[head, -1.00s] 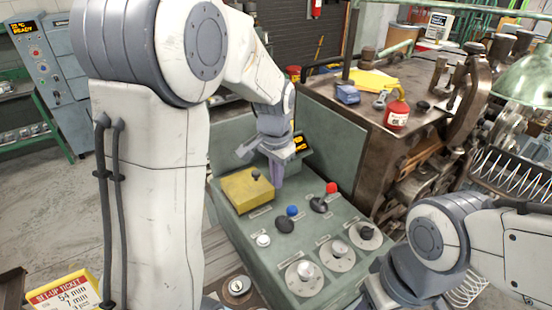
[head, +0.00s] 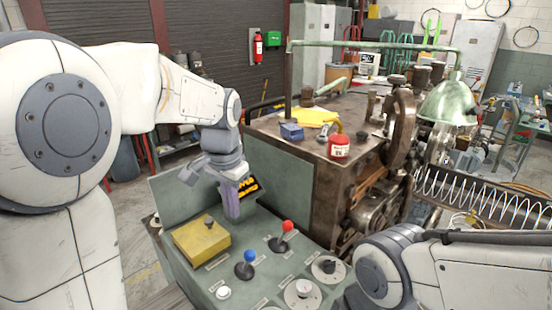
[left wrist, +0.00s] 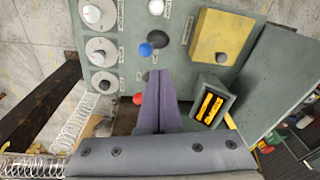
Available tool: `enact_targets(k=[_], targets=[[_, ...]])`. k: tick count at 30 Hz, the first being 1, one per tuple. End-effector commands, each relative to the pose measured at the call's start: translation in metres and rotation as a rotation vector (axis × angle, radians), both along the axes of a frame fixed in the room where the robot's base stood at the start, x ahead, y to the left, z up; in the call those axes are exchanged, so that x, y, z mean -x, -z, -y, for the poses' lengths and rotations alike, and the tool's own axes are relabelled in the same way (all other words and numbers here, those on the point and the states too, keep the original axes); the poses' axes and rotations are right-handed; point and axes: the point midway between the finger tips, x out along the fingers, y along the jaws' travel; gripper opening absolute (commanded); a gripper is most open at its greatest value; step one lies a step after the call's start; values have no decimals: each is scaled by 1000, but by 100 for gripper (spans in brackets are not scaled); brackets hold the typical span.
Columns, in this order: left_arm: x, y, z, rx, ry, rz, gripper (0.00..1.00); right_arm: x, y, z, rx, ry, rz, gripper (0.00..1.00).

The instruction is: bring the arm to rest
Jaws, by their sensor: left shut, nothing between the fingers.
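My left gripper (head: 232,208) points down over the green control panel (head: 205,287), in front of the lit orange display (head: 246,187). Its fingers are shut with nothing between them; they also show closed in the left wrist view (left wrist: 158,85). The yellow box (head: 201,240) with a dark knob is left of and below the gripper. The blue-knobbed lever (head: 249,260) and the red-knobbed lever (head: 285,232) stand nearer me; the fingers look apart from both. My right forearm enters at lower right; its gripper is out of view.
The coiling machine (head: 302,155) stands behind the panel, with a red canister (head: 339,147) and a blue box (head: 291,131) on top. A coiled spring (head: 480,200) lies at right. Open floor (head: 138,235) shows left of the panel.

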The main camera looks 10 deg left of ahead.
Motion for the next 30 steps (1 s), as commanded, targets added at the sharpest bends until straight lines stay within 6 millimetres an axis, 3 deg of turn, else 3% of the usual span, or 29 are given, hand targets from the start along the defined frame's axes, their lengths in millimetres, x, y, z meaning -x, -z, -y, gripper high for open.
enact_targets(k=[5, 9, 12, 16, 21, 30], targets=[[37, 22, 52, 24, 70, -13, 0, 0, 11, 0, 0, 0, 0, 50], [105, 54, 107, 55, 160, -37, 0, 0, 23, 0, 0, -1, 0, 50], [155, 77, 130, 72, 212, -56, 0, 0, 31, 0, 0, -1, 0, 50], [203, 99, 139, 83, 259, -80, 0, 0, 36, 0, 0, -2, 0, 50], [226, 110, 139, 87, 279, -93, 0, 0, 38, 0, 0, -2, 0, 50], [226, 110, 139, 87, 276, -94, 0, 0, 37, 0, 0, -2, 0, 50]])
